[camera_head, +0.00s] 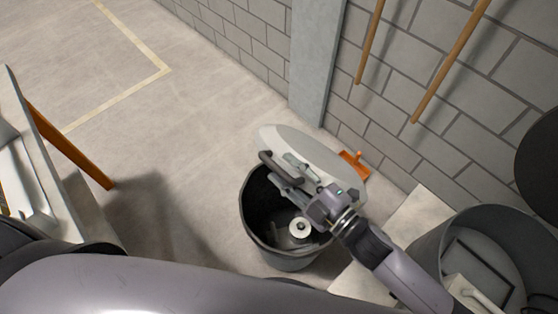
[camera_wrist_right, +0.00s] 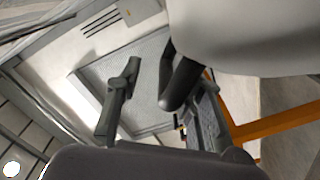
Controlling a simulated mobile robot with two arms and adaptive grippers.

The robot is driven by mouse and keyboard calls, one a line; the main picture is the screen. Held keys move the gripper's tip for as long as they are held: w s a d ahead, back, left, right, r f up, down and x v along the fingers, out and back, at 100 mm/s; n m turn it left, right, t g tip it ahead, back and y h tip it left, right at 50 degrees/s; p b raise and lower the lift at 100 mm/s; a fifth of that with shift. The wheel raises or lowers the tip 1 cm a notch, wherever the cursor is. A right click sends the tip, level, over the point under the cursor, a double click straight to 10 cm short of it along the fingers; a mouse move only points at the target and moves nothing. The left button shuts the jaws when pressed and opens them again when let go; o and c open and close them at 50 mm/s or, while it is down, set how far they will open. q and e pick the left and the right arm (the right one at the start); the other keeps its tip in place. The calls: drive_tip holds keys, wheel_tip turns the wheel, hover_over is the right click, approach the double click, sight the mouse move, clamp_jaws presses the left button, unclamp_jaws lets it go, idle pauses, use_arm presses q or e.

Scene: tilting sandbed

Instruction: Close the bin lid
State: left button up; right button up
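The bin (camera_head: 247,205) is a dark round container standing on the floor in the middle of the head view. Its pale grey lid (camera_head: 320,150) is raised and tilted on the wall side, so the bin's mouth shows. A white roll-like thing (camera_head: 299,229) lies inside. My right gripper (camera_head: 278,165) is over the bin's opening, in front of the lid. My left gripper is not in view.
A second grey bin (camera_head: 430,240) with things inside stands at the right, with a dark round lid (camera_head: 540,165) by the wall. A brick wall (camera_head: 450,110) with wooden handles is behind. A table (camera_head: 75,205) with an orange leg is at left. Open floor (camera_head: 180,120) lies between.

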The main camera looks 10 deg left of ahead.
drive_tip(key=v, duration=0.9)
drive_tip(key=shift+r, duration=0.15)
drive_tip(key=shift+s, duration=0.15)
